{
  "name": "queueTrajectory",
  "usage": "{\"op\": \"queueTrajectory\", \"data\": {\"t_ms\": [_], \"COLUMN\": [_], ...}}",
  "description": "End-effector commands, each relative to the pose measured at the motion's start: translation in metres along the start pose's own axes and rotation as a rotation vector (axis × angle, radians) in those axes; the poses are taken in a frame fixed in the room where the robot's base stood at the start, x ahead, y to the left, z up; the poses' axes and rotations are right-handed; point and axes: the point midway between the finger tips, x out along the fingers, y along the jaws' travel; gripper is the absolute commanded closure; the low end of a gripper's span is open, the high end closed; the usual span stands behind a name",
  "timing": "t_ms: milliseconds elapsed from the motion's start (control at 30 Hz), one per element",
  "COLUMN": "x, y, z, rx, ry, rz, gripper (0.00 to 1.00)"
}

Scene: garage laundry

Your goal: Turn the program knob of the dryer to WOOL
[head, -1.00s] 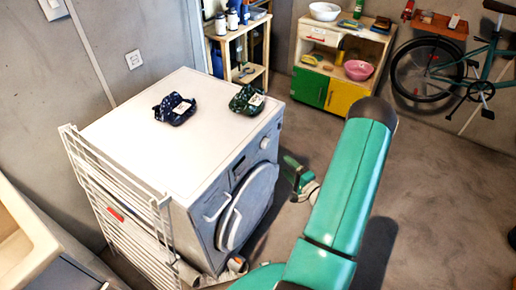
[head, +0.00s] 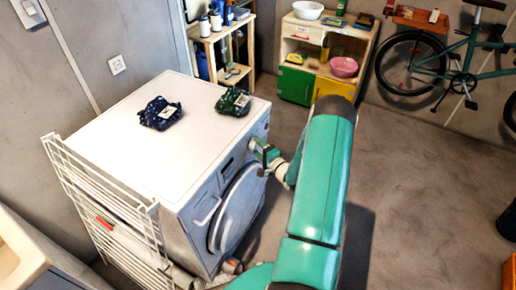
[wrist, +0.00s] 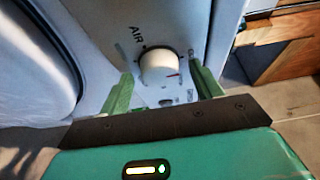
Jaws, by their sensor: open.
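The white dryer (head: 150,120) stands at the left in the head view, with its round door (head: 236,208) on the front. Its program knob (wrist: 158,66) is a white round dial in the wrist view, with a red mark on its lower right side. The word AIR (wrist: 136,33) shows at its upper left; a smaller label below the knob is not readable. WOOL cannot be made out. My gripper (wrist: 163,92) is open, one green finger on each side of the knob, with gaps showing. In the head view my gripper (head: 264,153) is at the dryer's front upper corner.
A shelf (head: 222,50), a cabinet with a pink bowl (head: 344,67) and a bicycle (head: 440,65) stand behind.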

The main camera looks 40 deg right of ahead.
Motion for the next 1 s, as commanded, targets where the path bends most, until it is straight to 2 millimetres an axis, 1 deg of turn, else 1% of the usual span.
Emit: {"op": "queueTrajectory", "data": {"t_ms": [67, 267, 367, 400, 500, 767, 1000], "x": [0.0027, 0.0027, 0.0026, 0.0025, 0.0024, 0.0023, 0.0024], "y": [0.0001, 0.0000, 0.0000, 0.0000, 0.0000, -0.0001, -0.0016], "z": [0.0003, 0.0003, 0.0003, 0.0003, 0.0003, 0.0004, 0.0005], "rx": [0.000, 0.001, 0.001, 0.001, 0.001, 0.015, 0.094], "ry": [0.001, 0.000, 0.000, 0.000, 0.000, 0.000, 0.000], "rz": [0.000, 0.001, 0.000, 0.000, 0.000, 0.007, 0.040], "gripper": [0.35, 0.35, 0.53, 0.61, 0.79, 0.79, 0.79]}}
